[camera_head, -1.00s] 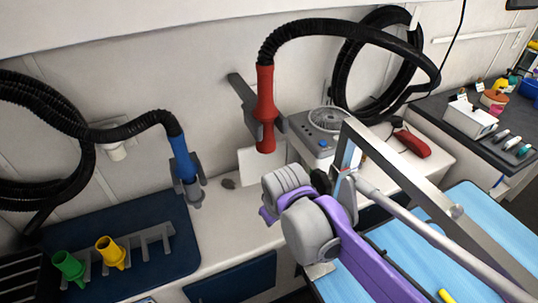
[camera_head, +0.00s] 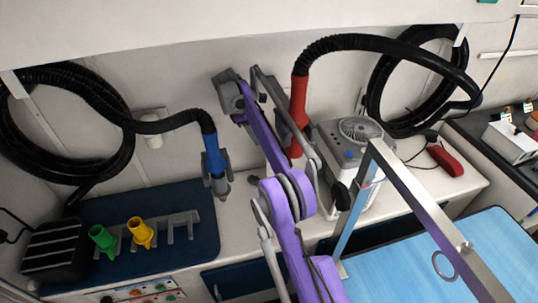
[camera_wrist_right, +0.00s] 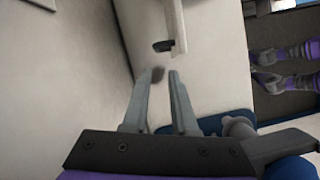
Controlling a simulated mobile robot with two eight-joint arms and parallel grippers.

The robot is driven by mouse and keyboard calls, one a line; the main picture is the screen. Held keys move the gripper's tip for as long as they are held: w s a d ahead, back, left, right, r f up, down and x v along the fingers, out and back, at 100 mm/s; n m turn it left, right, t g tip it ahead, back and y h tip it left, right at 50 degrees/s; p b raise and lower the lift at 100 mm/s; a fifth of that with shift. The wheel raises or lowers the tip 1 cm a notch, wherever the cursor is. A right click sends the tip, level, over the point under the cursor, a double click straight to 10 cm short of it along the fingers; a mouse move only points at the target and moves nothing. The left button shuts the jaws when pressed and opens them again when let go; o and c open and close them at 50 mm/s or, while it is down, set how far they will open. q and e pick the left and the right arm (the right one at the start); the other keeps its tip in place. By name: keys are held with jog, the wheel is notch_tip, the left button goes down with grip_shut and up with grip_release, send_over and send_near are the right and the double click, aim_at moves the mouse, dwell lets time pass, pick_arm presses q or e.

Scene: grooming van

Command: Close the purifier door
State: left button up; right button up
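The purifier (camera_head: 347,150) is a grey and white box with a round fan grille on top, on the white counter in the head view. Its left side and door are hidden behind my purple right arm in that view. In the right wrist view, a pale upright panel (camera_wrist_right: 175,22) with a dark tab at its lower end, probably the open door, stands just beyond the fingertips. My right gripper (camera_wrist_right: 166,78) is open and empty, with a narrow gap between its fingertips, over the counter. My left gripper does not show.
A red dryer nozzle (camera_head: 300,95) hangs close to my right arm. A blue nozzle (camera_head: 212,152) hangs to the left. Green (camera_head: 102,238) and yellow (camera_head: 140,233) nozzles stand on the dark blue mat. A grey metal frame (camera_head: 420,205) rises over the blue table.

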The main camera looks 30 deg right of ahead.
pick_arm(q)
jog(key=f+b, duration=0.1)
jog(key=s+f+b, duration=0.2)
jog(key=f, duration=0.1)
pick_arm(e)
jog(key=x, duration=1.2)
jog(key=shift+w+d+n+g, duration=0.15)
jog(key=shift+d+n+g, duration=0.15)
jog(key=shift+d, duration=0.05)
grip_shut()
dwell(0.6)
